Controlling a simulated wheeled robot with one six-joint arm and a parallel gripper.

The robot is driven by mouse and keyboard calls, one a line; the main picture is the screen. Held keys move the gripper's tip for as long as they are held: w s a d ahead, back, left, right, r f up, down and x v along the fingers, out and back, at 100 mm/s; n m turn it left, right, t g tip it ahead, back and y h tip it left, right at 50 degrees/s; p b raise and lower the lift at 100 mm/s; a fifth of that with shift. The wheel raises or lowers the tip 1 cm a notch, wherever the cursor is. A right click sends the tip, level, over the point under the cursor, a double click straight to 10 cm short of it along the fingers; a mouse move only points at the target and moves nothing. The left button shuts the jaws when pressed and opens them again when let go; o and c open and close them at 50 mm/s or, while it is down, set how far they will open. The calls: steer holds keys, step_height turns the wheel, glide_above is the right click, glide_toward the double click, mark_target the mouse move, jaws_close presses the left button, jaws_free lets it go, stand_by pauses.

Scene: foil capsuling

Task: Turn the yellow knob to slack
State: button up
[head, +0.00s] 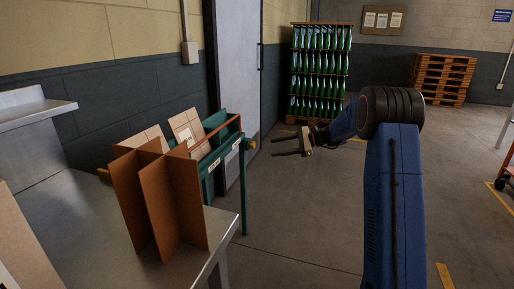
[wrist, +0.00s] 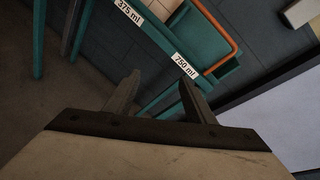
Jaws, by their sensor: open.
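A small yellow knob (head: 252,145) shows in the head view at the right end of a teal rack (head: 244,190). It is too small there for its setting to be read, and I cannot make it out in the wrist view. My gripper (head: 274,147) is open and empty. It is in the air to the right of the knob in the head view, its fingers pointing left toward the rack and apart from it. In the wrist view my gripper (wrist: 160,80) has its fingers spread, with the rack (wrist: 205,45) and its "375 ml" and "750 ml" labels beyond them.
Brown cardboard dividers (head: 160,205) stand on a steel table (head: 75,240) at left. Cartons (head: 187,130) sit in the rack, which has an orange rail (wrist: 216,27). A grey door (head: 238,70) is behind. Green bottles (head: 320,75) and pallets (head: 441,80) stand farther back. The middle floor is clear.

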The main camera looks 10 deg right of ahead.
mark_target(252, 145)
steer(key=w+d+f+m+t+y, duration=0.2)
steer(key=w+d+f+m+t, duration=0.25)
steer(key=w+d+f, duration=0.6)
steer(key=r+x, duration=0.1)
steer(key=x, duration=1.8)
steer(key=shift+g, duration=0.35)
steer(key=shift+a+r, duration=0.15)
steer(key=c, duration=1)
